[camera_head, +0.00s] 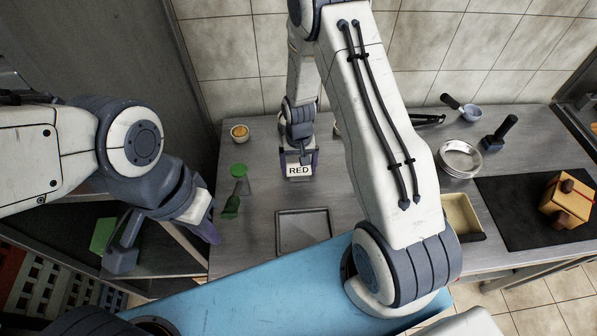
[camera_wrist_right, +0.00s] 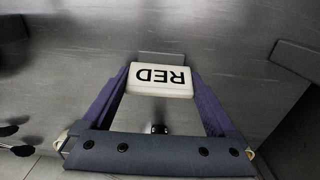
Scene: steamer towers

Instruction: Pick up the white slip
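The white slip (camera_head: 299,170) has the black word RED on it and is at the back of the grey table. My right gripper (camera_head: 299,164) is around it, one finger at each side. In the right wrist view the slip (camera_wrist_right: 160,80) fills the gap between the purple fingers of the gripper (camera_wrist_right: 160,82), with both fingers against its edges. I cannot tell whether the slip is clear of the table. My left gripper (camera_head: 165,248) is open and empty at the left, off the table's left edge.
A grey tray (camera_head: 303,232) lies in front of the slip. A green brush (camera_head: 231,206), a green-topped jar (camera_head: 239,172) and a small orange-filled cup (camera_head: 239,133) are left of it.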

